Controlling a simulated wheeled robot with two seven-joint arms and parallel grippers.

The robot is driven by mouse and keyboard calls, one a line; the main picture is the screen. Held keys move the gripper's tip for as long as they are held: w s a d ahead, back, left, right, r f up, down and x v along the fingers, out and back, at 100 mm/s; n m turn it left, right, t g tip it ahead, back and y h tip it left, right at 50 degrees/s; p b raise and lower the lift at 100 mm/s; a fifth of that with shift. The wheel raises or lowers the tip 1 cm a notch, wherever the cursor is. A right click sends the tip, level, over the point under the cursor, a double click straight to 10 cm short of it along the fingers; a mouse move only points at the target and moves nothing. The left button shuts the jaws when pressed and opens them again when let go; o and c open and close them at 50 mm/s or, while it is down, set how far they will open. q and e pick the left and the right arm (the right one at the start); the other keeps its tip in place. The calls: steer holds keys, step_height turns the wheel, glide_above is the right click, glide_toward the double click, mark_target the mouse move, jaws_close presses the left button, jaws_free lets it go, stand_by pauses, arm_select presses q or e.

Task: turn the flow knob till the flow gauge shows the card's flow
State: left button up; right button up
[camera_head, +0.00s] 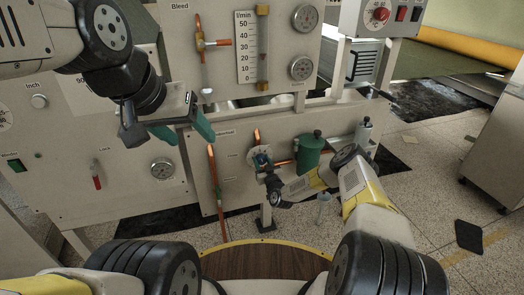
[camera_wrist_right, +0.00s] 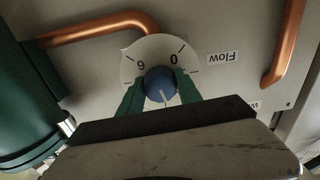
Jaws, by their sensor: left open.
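The flow knob (camera_wrist_right: 160,84) is blue, on a round white dial with marks and digits, beside an upside-down "Flow" label in the right wrist view. My right gripper (camera_wrist_right: 160,90) has its green fingers on both sides of the knob, seemingly touching it. In the head view my right gripper (camera_head: 262,162) is at the lower panel and largely covers the knob. The flow gauge (camera_head: 262,50) is an upright tube beside an l/min scale; its level is too small to read. A white card (camera_head: 80,84) starting "90" is partly hidden by my left arm. My left gripper (camera_head: 184,130) is open and empty before the panels.
Copper pipes (camera_head: 213,180) run down the lower panel. A green cylinder (camera_head: 310,151) stands right of the knob. A red-handled lever (camera_head: 97,178) and another dial (camera_head: 162,169) are on the left panel.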

steer(key=shift+c, duration=0.8)
steer(key=shift+m, duration=0.4)
steer(key=m, duration=0.3)
steer(key=shift+m, duration=0.4)
steer(key=m, duration=0.5)
steer(key=shift+m, duration=0.4)
steer(key=o, duration=1.4)
steer(key=shift+c, duration=0.2)
